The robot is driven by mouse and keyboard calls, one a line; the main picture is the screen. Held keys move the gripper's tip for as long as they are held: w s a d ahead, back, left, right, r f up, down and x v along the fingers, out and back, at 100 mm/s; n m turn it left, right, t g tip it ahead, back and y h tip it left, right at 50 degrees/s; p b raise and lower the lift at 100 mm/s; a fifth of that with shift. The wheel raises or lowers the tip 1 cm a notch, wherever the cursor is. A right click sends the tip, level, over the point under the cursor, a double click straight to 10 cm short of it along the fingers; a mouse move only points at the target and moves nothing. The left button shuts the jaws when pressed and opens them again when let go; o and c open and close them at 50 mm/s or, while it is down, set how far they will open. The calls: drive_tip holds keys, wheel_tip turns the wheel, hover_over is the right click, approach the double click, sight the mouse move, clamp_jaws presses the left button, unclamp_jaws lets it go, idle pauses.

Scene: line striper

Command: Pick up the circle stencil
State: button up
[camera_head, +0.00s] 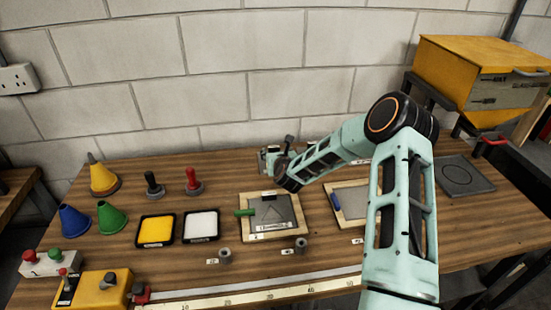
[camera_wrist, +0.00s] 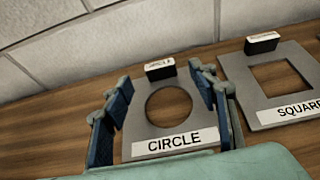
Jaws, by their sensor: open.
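The circle stencil (camera_wrist: 137,128) is a flat grey plate with a round hole, a white CIRCLE label at its near edge and a small black grip block (camera_wrist: 160,69) at its far edge. It lies on the wooden bench in the wrist view. My gripper (camera_wrist: 163,92) is open and empty, its blue-padded fingers appearing on either side of the stencil. I cannot tell whether they touch it. In the head view my gripper (camera_head: 285,170) is at the back of the bench, and the circle stencil cannot be made out clearly there.
The square stencil (camera_wrist: 241,87) lies close on the right. In the head view, a framed board (camera_head: 247,232) with a green marker sits in front of my gripper. Yellow (camera_head: 157,230) and white (camera_head: 201,225) trays are left. The wall is close behind.

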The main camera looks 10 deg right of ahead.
sight(274, 148)
drive_tip(key=shift+f+p+x, duration=0.15)
drive_tip(key=shift+p+x, duration=0.25)
drive_tip(key=shift+x, duration=0.85)
drive_tip(key=shift+f+p+x, duration=0.2)
drive_tip(key=shift+p+x, duration=0.15)
drive_tip(key=shift+x, duration=0.85)
drive_tip(key=shift+s, duration=0.1)
drive_tip(key=c, duration=1.3)
drive_tip(key=shift+r, duration=0.15)
